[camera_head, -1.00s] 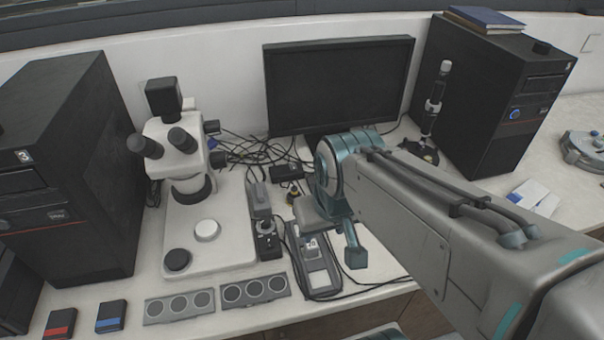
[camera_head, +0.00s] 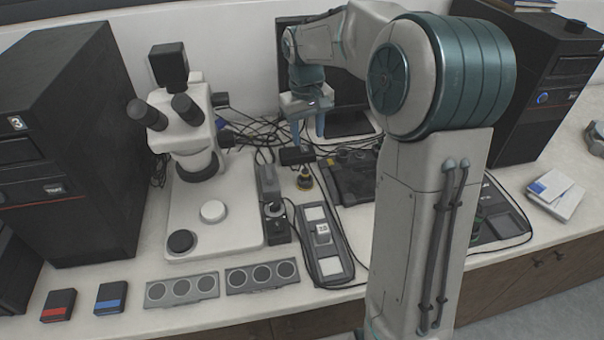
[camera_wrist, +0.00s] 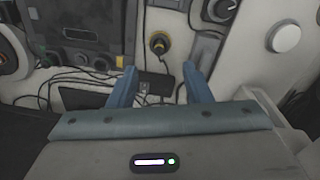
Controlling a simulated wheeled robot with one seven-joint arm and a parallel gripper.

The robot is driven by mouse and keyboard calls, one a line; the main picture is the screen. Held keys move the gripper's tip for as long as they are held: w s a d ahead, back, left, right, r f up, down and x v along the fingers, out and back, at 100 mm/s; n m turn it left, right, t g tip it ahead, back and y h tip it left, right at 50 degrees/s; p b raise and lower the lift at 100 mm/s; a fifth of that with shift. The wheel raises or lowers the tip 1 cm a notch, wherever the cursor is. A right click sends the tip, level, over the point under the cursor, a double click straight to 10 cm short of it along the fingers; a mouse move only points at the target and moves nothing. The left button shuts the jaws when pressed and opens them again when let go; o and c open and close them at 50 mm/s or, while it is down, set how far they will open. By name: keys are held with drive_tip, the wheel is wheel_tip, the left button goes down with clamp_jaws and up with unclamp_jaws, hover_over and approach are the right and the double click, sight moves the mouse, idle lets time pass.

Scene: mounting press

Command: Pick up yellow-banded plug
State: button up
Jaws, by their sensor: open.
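The yellow-banded plug (camera_head: 305,178) is a small dark plug with a yellow ring. It stands on the bench just right of a small grey-black device. In the wrist view the plug (camera_wrist: 159,43) shows beyond the fingertips, centred between them. My gripper (camera_head: 308,140) is open and empty. It points down above the bench, in front of the monitor and behind the plug in the head view. In the wrist view its two blue fingers (camera_wrist: 159,70) are apart, with clear space between them and the plug.
A black box (camera_head: 297,156) with cables lies just behind the plug. The grey-black device (camera_head: 275,215) and the white microscope (camera_head: 190,225) stand to its left. A grey tray (camera_head: 335,262) lies in front. The monitor (camera_head: 350,122) stands behind, partly hidden by my arm.

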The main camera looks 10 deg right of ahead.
hover_over(305, 170)
wheel_tip(305, 170, down, 3)
wheel_tip(305, 170, down, 9)
drive_tip(key=shift+w+d+r, duration=0.1)
drive_tip(key=shift+d+r, duration=0.05)
drive_tip(key=shift+f+p, duration=0.45)
drive_tip(key=shift+f, duration=2.2)
drive_tip(key=c, duration=1)
